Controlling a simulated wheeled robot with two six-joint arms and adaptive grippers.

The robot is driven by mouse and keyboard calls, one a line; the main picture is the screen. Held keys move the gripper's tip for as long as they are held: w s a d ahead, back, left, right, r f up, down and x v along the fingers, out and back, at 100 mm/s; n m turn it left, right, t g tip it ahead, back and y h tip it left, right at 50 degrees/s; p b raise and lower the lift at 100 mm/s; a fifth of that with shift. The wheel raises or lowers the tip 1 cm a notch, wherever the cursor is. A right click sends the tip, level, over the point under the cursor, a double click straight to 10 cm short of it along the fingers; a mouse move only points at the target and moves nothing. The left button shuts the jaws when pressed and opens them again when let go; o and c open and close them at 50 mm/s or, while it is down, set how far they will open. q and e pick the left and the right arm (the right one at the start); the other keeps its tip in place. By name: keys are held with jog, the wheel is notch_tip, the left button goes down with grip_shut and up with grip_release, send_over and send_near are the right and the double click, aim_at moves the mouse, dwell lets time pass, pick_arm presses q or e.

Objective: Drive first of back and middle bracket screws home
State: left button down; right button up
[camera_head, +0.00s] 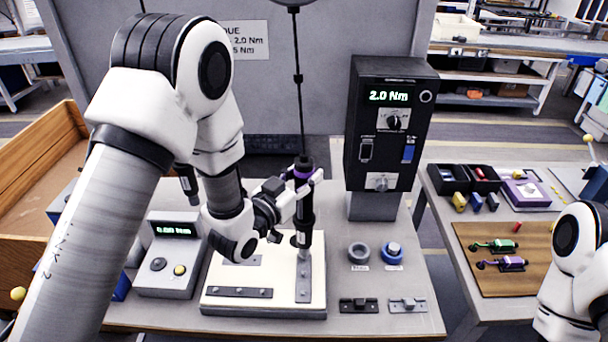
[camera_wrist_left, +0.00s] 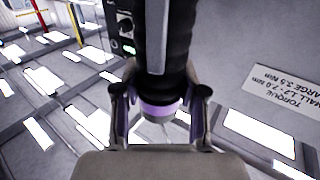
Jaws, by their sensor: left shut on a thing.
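The black powered screwdriver (camera_head: 305,212) with a purple band hangs upright on a cable from above. My left gripper (camera_head: 300,186) is shut around its upper body; the purple-ringed driver (camera_wrist_left: 158,108) also sits between the fingers in the left wrist view. The driver's lower end is over the upper part of the upright-running bracket (camera_head: 303,286) at the right of the cream plate (camera_head: 217,301). I cannot tell if its bit touches a screw. A front bracket (camera_head: 240,292) lies along the near edge. Another bracket (camera_head: 247,260) behind it is partly hidden by my left gripper.
A black control tower (camera_head: 362,185) reading 2.0 Nm stands right of the plate. A grey meter box (camera_head: 170,270) reading about 0.00 Nm stands left. Two round holders (camera_head: 358,253) (camera_head: 391,253) and two small fixtures (camera_head: 359,305) (camera_head: 407,304) sit to the right.

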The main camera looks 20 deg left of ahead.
pick_arm(q)
jog(key=shift+f+b, duration=0.95)
jog(key=shift+f, duration=0.15)
dwell(0.5)
